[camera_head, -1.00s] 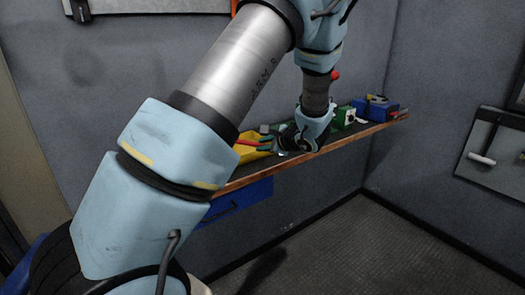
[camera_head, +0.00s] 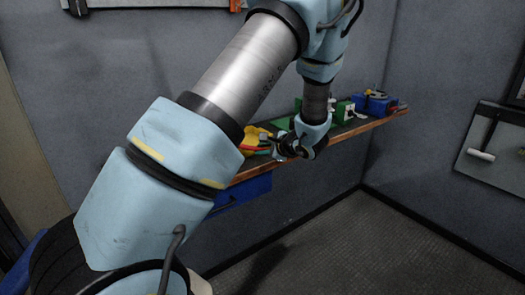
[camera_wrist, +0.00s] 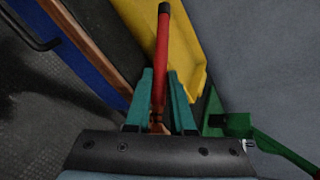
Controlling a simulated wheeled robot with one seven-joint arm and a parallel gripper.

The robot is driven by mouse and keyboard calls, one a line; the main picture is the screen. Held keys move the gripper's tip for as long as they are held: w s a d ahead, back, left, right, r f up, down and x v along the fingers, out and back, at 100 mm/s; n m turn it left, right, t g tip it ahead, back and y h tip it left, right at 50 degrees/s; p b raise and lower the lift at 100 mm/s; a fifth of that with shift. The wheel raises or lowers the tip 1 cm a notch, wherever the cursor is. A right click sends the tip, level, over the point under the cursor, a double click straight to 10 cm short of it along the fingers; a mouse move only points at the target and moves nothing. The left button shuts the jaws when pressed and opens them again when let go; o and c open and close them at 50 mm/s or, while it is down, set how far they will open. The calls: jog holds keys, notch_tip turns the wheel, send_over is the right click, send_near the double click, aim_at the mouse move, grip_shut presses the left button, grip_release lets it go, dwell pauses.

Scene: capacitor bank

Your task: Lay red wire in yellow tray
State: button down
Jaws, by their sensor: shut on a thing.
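The red wire (camera_wrist: 162,55) is a straight, stiff-looking piece with a black end. My gripper (camera_wrist: 160,85), with teal fingers, is shut on it. In the wrist view the wire points away from the fingers, along the near side of the yellow tray (camera_wrist: 188,45). Its height above the shelf is hard to tell. In the head view the wire (camera_head: 255,148) shows as a short red line at my gripper (camera_head: 270,147), in front of the yellow tray (camera_head: 252,135). My arm hides part of the tray.
The tray sits on a narrow dark shelf with a wooden front edge (camera_head: 345,138). A green object (camera_wrist: 237,125) is close to the right of my gripper in the wrist view. Blue (camera_head: 375,104) and green things stand further right. A blue drawer (camera_head: 235,193) is under the shelf.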

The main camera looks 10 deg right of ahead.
jog(key=shift+f, duration=0.15)
jog(key=c, duration=0.8)
grip_release()
jog(key=shift+o, duration=0.2)
jog(key=r+b+v, duration=0.1)
jog(key=b+v, duration=0.1)
jog(key=v, duration=1)
jog(key=s+a+f+n+g+h, duration=0.1)
jog(key=s+a+n+g, duration=0.3)
jog(key=a+n, duration=0.5)
jog(key=s+a+f+n+g+h, duration=0.2)
jog(key=s+a+n, duration=0.6)
jog(key=a, duration=0.8)
jog(key=n+g+h, duration=0.2)
jog(key=g, duration=0.1)
jog(key=shift+s+a+g, duration=0.25)
jog(key=shift+s+g, duration=0.05)
